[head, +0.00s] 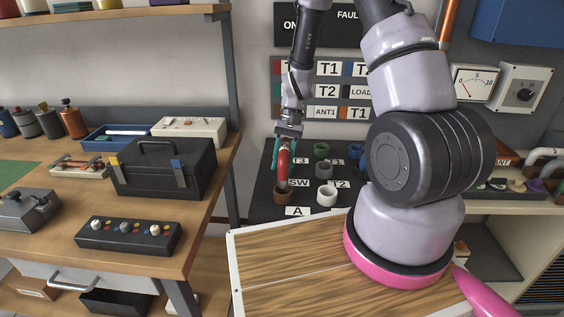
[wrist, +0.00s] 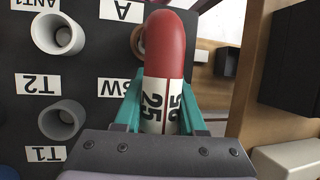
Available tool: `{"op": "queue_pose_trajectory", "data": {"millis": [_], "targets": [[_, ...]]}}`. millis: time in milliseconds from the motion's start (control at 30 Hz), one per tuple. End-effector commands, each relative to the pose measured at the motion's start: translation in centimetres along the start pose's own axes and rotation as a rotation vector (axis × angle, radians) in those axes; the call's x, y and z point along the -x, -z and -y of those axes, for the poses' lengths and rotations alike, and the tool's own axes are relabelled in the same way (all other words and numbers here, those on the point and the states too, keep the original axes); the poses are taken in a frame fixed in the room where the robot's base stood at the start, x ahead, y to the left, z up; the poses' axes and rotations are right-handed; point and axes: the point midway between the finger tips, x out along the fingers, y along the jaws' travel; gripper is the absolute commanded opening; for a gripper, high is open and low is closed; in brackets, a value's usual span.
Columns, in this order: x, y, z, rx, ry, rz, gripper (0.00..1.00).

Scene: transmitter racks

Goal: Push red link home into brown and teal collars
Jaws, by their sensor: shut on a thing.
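The red link (head: 283,166) is a curved red piece with a white numbered band. In the wrist view the link (wrist: 165,50) lies between the two teal fingers of my gripper (wrist: 162,115), which is shut on it. In the head view my gripper (head: 284,148) is above the panel, with the link's red end reaching down to the brown collar (head: 284,195). The brown collar (wrist: 137,40) shows only as a sliver beside the link in the wrist view. I cannot tell how deep the link sits. The teal collar is not clearly seen; my gripper may hide it.
A wooden bench (head: 205,225) with a black toolbox (head: 162,167) is at the left.

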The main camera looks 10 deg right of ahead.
Motion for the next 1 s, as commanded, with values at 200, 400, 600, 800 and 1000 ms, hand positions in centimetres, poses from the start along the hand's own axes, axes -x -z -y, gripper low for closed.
{"op": "queue_pose_trajectory", "data": {"millis": [200, 400, 600, 800, 1000], "targets": [[-0.5, 0.2, -0.1, 0.000, 0.000, 0.001, 0.00], [-1.0, 0.4, -0.2, 0.000, 0.000, 0.000, 0.00], [-1.4, 0.6, -0.3, 0.000, 0.001, 0.000, 0.00], [-1.9, 0.8, -0.4, -0.001, 0.001, 0.001, 0.00], [-2.3, 1.0, -0.5, 0.000, 0.001, -0.001, 0.00]]}}
